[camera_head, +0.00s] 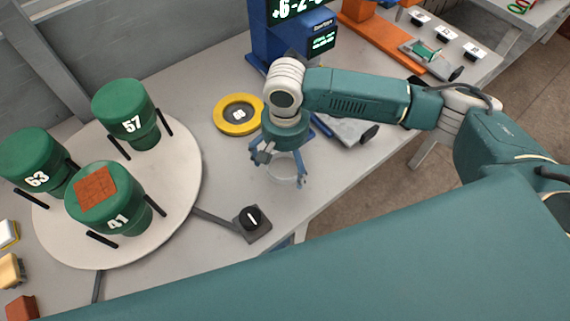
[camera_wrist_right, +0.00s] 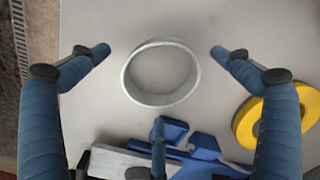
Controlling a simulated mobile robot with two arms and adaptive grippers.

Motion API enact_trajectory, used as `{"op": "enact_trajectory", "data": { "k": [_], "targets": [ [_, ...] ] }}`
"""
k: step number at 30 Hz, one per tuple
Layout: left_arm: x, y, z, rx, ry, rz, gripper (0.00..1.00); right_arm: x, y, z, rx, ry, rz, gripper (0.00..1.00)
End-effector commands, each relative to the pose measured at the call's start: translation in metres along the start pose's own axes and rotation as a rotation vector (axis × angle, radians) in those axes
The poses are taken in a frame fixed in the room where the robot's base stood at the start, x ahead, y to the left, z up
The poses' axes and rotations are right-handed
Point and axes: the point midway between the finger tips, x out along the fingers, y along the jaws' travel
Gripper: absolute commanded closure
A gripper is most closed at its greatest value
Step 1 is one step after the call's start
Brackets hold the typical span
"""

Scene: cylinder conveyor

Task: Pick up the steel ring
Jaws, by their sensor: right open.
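The steel ring (camera_wrist_right: 130,82) is a thin silver hoop lying on the grey table, in the upper middle of the right wrist view. In the head view the ring (camera_head: 286,181) shows faintly below my right gripper (camera_head: 281,178), partly behind its fingers. My right gripper is open over the ring. In the right wrist view its blue fingertips (camera_wrist_right: 160,50) stand on either side of the ring, with a gap on both sides. Nothing is between the fingers except the view of the ring below. My left gripper is not in view.
A yellow disc (camera_head: 221,118) lies left of my right gripper. A white turntable (camera_head: 185,190) carries green numbered cylinders (camera_head: 122,98). A black knob (camera_head: 251,217) sits near the table's front edge. A blue display stand (camera_head: 258,42) and an orange rack (camera_head: 370,38) are behind.

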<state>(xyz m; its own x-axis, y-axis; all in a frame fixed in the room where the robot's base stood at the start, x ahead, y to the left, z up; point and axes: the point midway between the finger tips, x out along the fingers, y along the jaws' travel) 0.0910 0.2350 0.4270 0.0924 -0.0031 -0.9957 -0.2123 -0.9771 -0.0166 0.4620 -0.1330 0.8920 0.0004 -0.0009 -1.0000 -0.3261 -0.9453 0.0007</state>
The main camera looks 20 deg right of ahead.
Motion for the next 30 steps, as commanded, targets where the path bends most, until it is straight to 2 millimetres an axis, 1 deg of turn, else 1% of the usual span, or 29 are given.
{"op": "enact_trajectory", "data": {
  "k": [4,8,9,11,12,13,23,26,30],
  "targets": [
    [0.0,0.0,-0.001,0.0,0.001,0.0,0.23,0.0,0.0,0.0,-0.001,0.0,0.0,0.0],
    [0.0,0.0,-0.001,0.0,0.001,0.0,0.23,0.0,0.0,0.0,-0.001,0.0,0.0,0.26],
    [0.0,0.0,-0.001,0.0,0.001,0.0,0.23,0.0,0.0,0.0,-0.001,0.0,-0.001,0.34],
    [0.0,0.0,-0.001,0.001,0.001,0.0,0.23,0.0,0.0,0.0,-0.001,-0.001,0.0,0.46],
    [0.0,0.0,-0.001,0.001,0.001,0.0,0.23,0.0,0.0,0.0,-0.001,-0.001,0.0,0.54],
    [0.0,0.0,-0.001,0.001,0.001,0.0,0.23,0.0,0.0,0.0,-0.001,-0.001,0.0,0.57],
    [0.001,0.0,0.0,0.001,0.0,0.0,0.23,-0.003,0.0,0.0,-0.001,0.0,-0.001,0.57],
    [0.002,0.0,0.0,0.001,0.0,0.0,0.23,-0.011,-0.001,0.0,-0.001,0.0,-0.002,0.57],
    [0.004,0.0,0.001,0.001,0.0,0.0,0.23,-0.031,-0.001,-0.001,-0.002,0.003,-0.003,0.57]
  ]
}}
